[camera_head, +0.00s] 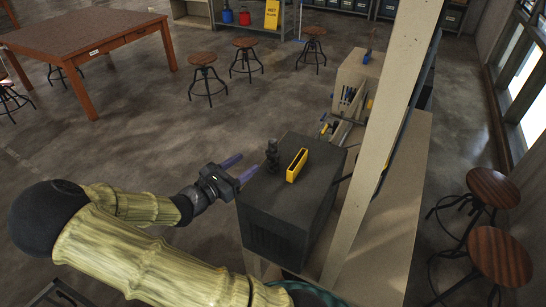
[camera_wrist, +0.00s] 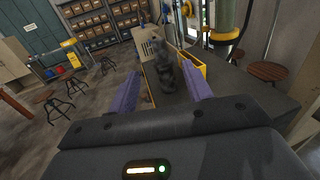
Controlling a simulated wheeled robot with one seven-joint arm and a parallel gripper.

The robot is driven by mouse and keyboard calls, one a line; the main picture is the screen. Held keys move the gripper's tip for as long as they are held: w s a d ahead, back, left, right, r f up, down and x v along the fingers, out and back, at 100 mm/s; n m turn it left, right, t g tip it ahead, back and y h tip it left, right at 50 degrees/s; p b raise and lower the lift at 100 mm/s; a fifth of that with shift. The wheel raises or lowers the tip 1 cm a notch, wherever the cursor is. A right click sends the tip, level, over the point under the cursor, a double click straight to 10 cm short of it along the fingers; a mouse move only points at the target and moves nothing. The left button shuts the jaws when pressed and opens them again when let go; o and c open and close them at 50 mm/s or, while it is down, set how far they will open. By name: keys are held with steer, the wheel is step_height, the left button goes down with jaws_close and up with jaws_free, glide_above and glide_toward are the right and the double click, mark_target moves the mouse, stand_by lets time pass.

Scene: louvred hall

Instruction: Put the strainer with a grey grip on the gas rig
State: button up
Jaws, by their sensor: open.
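My gripper (camera_head: 238,169) is open and empty, its two purple fingers spread beside the left edge of a black box (camera_head: 290,215). A dark, knobbly upright object (camera_head: 272,155) stands on the box top, just beyond the fingertips. In the wrist view this dark object (camera_wrist: 165,76) shows between the fingers, apart from them. A yellow open-topped holder (camera_head: 297,165) stands right of it. I cannot make out a strainer or a grey grip in either view. I cannot tell which thing is the gas rig; a grey-green cylinder with a yellow collar (camera_wrist: 226,38) stands beyond the box.
A pale post (camera_head: 375,140) rises right of the box and hides part of the bench (camera_head: 395,240). A beige case (camera_head: 357,82) stands farther back on the bench. Stools (camera_head: 500,255) stand at right. Open floor (camera_head: 150,130) lies to the left, before a wooden table (camera_head: 85,42).

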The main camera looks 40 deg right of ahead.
mark_target(270, 146)
steer(key=d, duration=0.3)
steer(key=w+d+p, duration=0.1)
steer(key=d, duration=0.2)
steer(key=d+p, duration=0.1)
steer(key=d, duration=0.2)
steer(key=shift+w+d, duration=0.15)
steer(key=shift+d, duration=0.05)
steer(key=shift+d+r+p, duration=0.1)
steer(key=shift+d+p, duration=0.2)
steer(key=d, duration=0.1)
steer(key=d+p, duration=0.1)
steer(key=d, duration=0.1)
steer(key=d+p, duration=0.1)
steer(key=shift+w+d, duration=0.25)
steer(key=shift+w, duration=0.1)
jaws_close()
